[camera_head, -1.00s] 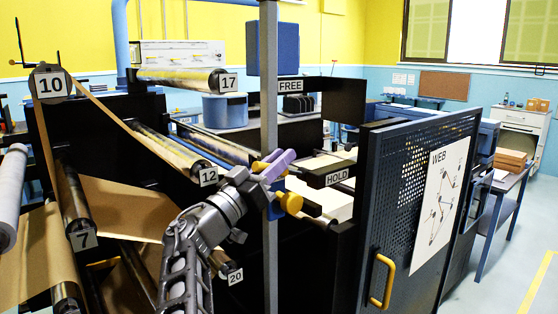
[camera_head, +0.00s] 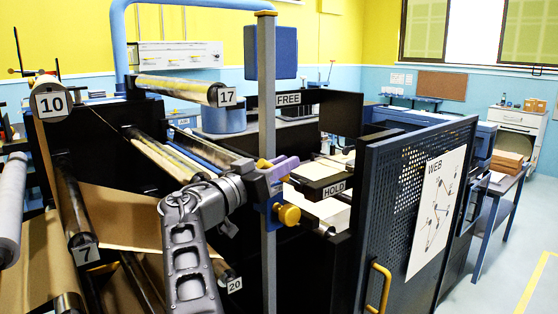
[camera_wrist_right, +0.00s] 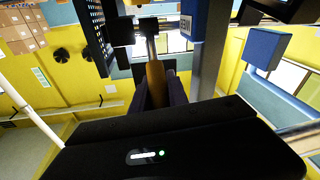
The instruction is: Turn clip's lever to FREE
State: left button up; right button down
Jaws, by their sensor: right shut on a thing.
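The clip (camera_head: 268,214) is a blue block on the upright grey post, with a yellow knob (camera_head: 289,215) on its right. My right gripper (camera_head: 282,168), with purple fingers, is just above the clip at the post. It is shut on the clip's lever, a yellow-orange handle (camera_wrist_right: 156,84) that runs between the fingers in the right wrist view. In the head view the fingers hide most of the lever. The FREE sign (camera_head: 288,99) is higher up behind the post. The HOLD sign (camera_head: 335,188) is lower, right of the gripper. My left gripper is out of view.
The grey post (camera_head: 267,90) stands close to my right wrist. Numbered rollers, such as roller 17 (camera_head: 180,90), and brown paper (camera_head: 120,215) fill the left. A dark perforated door (camera_head: 405,190) with a yellow handle (camera_head: 379,287) stands at the right. Open floor lies beyond it.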

jog(key=r+y+p, duration=0.1)
jog(key=d+r+g+p, duration=0.1)
jog(key=p, duration=0.1)
jog(key=shift+w+d+g+y, duration=0.1)
jog(key=shift+w+g+y, duration=0.2)
jog(key=shift+w+y, duration=0.1)
jog(key=shift+w+d+f+m+g+y+p, duration=0.15)
jog(key=shift+w+d+m+g+y+p, duration=0.3)
jog(key=shift+p, duration=0.8)
jog(key=shift+s, duration=0.15)
jog(key=c, duration=1.3)
grip_release()
jog(key=shift+f, duration=0.1)
jog(key=shift+s+a, duration=0.15)
jog(key=shift+a, duration=0.1)
jog(key=shift+b+v, duration=0.55)
jog(key=shift+v, duration=3.05)
jog(key=shift+c, duration=0.2)
